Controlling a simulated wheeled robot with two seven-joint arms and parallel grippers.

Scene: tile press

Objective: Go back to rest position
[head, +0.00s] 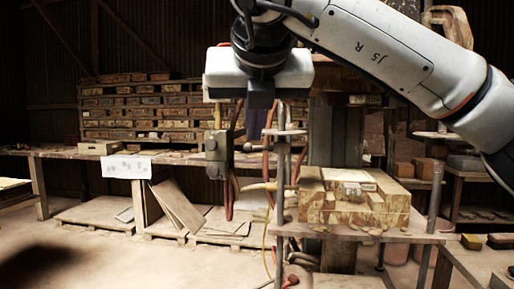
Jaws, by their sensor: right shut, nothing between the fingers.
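My right gripper (260,98) hangs near the top middle of the head view, pointing down, with its arm coming in from the upper right. It is shut and empty. It is in front of the upper left side of the tile press (335,135). A worn yellowish block (352,214) sits on the press's plate (310,229), below and to the right of the gripper. The gripper and arm hide the upper part of the press. My left gripper is not in view.
Boards (178,205) lean at the left. A table (480,262) stands at the lower right. The floor (110,260) at lower left is clear.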

